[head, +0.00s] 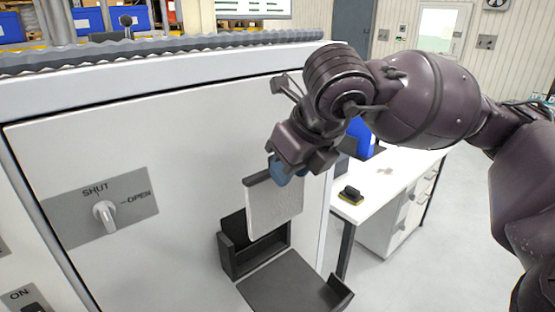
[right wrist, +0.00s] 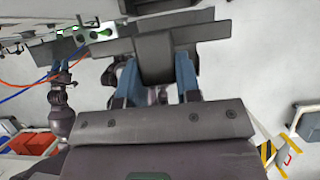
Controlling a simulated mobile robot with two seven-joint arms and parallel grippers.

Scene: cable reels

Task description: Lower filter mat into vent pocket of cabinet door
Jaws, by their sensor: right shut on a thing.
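The filter mat (head: 272,208), a pale panel with a dark top edge, hangs roughly upright from my right gripper (head: 288,170) in the head view. The blue fingers are shut on its top; in the right wrist view a dark grey tab (right wrist: 156,62) sits between the fingers of this gripper (right wrist: 156,76). The black vent pocket (head: 240,262) is on the white cabinet door (head: 170,150), below the mat. The mat's lower edge overlaps the pocket's opening in the picture; I cannot tell whether it is inside. A dark cover (head: 290,285) juts out below the pocket.
A rotary switch (head: 105,213) marked SHUT and OPEN is on the door, left of the pocket. A white desk (head: 385,190) with a small black and yellow object (head: 350,195) stands right of the cabinet. The floor beyond is clear.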

